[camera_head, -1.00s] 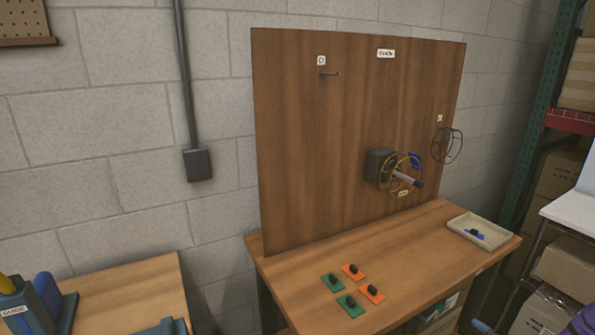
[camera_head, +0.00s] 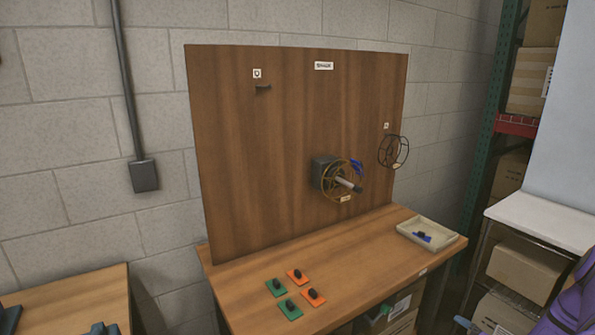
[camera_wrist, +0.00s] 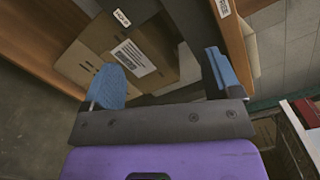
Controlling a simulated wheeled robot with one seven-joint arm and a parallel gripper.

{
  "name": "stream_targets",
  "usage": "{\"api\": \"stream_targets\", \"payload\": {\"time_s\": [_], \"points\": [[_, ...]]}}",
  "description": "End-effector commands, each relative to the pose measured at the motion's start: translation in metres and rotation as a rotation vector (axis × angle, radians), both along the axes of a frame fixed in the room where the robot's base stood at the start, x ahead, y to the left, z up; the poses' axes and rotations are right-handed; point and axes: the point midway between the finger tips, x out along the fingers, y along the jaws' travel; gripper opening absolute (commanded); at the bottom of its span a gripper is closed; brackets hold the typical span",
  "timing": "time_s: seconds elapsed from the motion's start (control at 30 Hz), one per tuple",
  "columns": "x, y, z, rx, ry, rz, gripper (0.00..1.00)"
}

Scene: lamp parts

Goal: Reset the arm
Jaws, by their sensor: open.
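My gripper (camera_wrist: 165,80) shows in the wrist view, with its two blue fingers wide apart and nothing between them. It is beside the wooden table edge, over a cardboard box (camera_wrist: 150,50) that lies lower down. In the head view, a purple part of my arm (camera_head: 575,308) shows at the lower right corner. The upright wooden board (camera_head: 260,150) stands on the table (camera_head: 240,290). A yellow wire cage (camera_head: 326,187) sits around a pale rod at a grey box on the board. A black wire cage (camera_head: 393,151) hangs at the board's right edge.
Green and orange pads (camera_head: 290,310) with dark knobs lie on the front of the table. A beige tray (camera_head: 445,243) with blue and black pieces is at its right end. A shelf with boxes (camera_head: 528,268) stands to the right. The table's middle is clear.

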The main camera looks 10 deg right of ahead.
Motion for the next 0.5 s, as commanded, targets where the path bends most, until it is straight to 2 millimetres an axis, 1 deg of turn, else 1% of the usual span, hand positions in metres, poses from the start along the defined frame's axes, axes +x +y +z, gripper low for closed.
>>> {"api": "stream_targets", "payload": {"time_s": [0.27,0.37,0.47,0.5], "points": [[0.018,0.008,0.043,-0.035,0.009,0.117,0.84],[0.026,0.014,0.065,-0.052,0.016,0.175,0.84],[0.036,0.022,0.093,-0.079,0.027,0.251,0.84],[0.040,0.027,0.107,-0.093,0.034,0.287,0.84]]}}
